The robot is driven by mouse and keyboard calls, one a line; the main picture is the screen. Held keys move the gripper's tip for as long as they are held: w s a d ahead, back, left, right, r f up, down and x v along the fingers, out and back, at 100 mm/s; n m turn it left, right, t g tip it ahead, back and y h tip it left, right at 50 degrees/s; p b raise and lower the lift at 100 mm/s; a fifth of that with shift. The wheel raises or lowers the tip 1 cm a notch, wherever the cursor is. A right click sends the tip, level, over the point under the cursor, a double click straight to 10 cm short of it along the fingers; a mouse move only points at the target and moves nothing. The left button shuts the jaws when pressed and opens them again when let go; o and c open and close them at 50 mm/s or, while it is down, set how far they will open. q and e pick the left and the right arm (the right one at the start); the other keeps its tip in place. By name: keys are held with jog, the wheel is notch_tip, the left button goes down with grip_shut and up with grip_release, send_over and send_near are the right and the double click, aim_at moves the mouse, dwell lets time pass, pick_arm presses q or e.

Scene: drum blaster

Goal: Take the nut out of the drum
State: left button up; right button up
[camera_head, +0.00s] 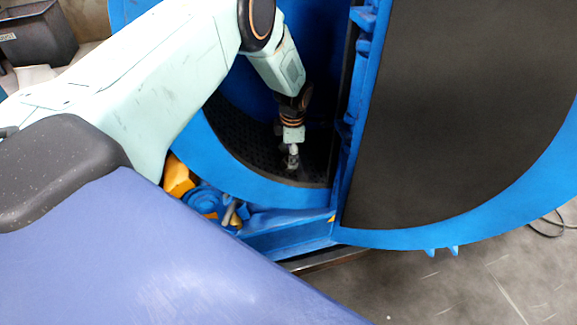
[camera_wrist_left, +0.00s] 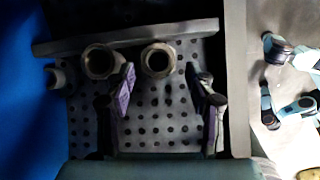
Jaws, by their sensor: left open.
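In the left wrist view, two ring-shaped metal nuts, the left nut (camera_wrist_left: 100,62) and the right nut (camera_wrist_left: 158,60), lie near a raised bar on the perforated drum floor (camera_wrist_left: 150,130). A smaller, dim part (camera_wrist_left: 57,77) lies at the far left. My left gripper (camera_wrist_left: 165,84) is open, its purple-padded fingers apart and nothing seen between them. The right nut shows just beyond the fingertips, the left nut outside the left finger. In the head view, my left gripper (camera_head: 291,155) is down inside the blue drum (camera_head: 250,175); the nuts are too small to tell. My right gripper is not in view.
The open drum door (camera_head: 460,110), with a dark panel and blue rim, stands close to the right of my arm. The blue drum rim curves below and left of the gripper. A black bin (camera_head: 38,35) is at the upper left.

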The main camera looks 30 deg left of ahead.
pick_arm(q)
jog(key=f+b, duration=0.1)
jog(key=f, duration=0.1)
jog(key=f+b, duration=0.1)
jog(key=f, duration=0.1)
jog(key=shift+w+a, duration=0.2)
jog(key=shift+a, duration=0.2)
jog(key=shift+r, duration=0.15)
jog(key=shift+c, duration=0.5)
jog(key=c, duration=1)
notch_tip(320, 180, up, 10)
jog(key=p, duration=0.5)
